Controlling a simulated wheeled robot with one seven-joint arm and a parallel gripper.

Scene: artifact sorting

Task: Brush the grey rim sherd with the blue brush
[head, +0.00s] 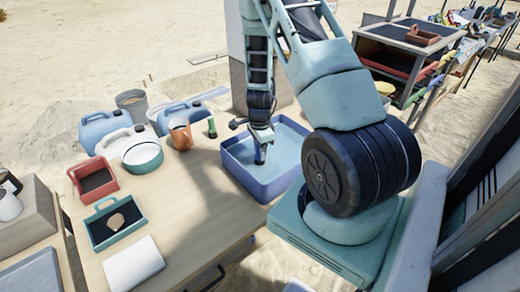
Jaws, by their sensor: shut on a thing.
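My gripper (262,137) points down over the blue basin (243,182) and is shut on a small blue thing (260,154), which looks like the blue brush. Its lower end is at or just above the water; I cannot tell which. A brownish sherd (116,221) lies in the green tray (101,240) at the left of the table, well away from my gripper. No sherd that is clearly grey shows, and I cannot make out a rim on this one.
A white cloth (133,264) lies near the front. The tabletop (190,205) between green tray and basin is clear.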

